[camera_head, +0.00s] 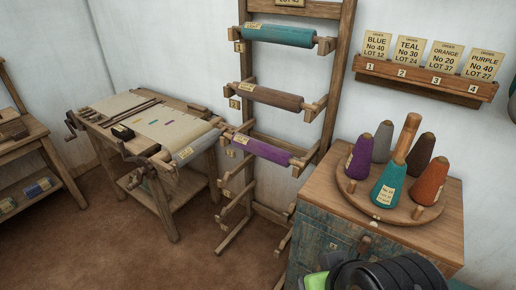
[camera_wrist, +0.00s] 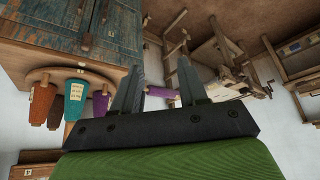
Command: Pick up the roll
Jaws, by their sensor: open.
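Three rolls lie across a wooden ladder rack: a teal roll (camera_head: 280,35) at the top, a brown roll (camera_head: 272,98) in the middle and a purple roll (camera_head: 260,152) lower down. A grey roll (camera_head: 196,148) sits at the front of the wooden work table. My gripper (camera_wrist: 160,64) is open and empty in the wrist view, which is upside down. The purple roll (camera_wrist: 163,93) shows beyond and between its fingers, apart from them. In the head view only part of my arm's end shows at the bottom right; the fingers are hidden.
A blue cabinet (camera_head: 330,236) at the right carries a round wooden stand (camera_head: 366,198) with several coloured yarn cones. A wall shelf (camera_head: 424,82) holds order cards. The work table (camera_head: 112,136) stands left of the rack. Brown floor (camera_head: 110,240) is clear in front.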

